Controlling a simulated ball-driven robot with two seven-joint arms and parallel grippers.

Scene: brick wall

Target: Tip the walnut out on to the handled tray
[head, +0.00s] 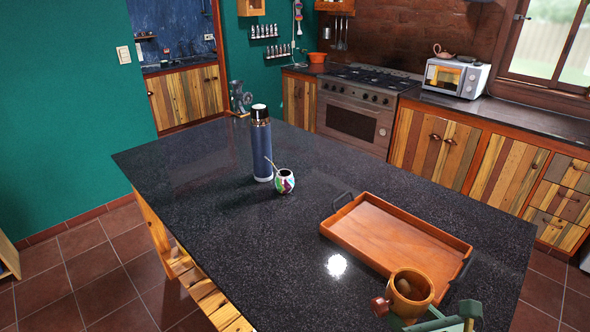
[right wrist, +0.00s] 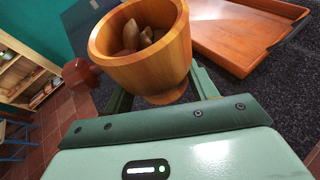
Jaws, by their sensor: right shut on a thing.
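A wooden cup (head: 425,293) is at the near right corner of the handled tray (head: 380,233). It shows large in the right wrist view (right wrist: 150,65), roughly upright. Brown rounded contents (right wrist: 140,36) lie inside; I cannot tell the walnut's outline clearly. My left gripper is not in view.
A blue flask (head: 262,150) and a colourful round cup with a straw (head: 284,182) stand left of the tray on the dark speckled counter (head: 200,190). The counter is clear between them and the tray. A stove and a microwave stand behind.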

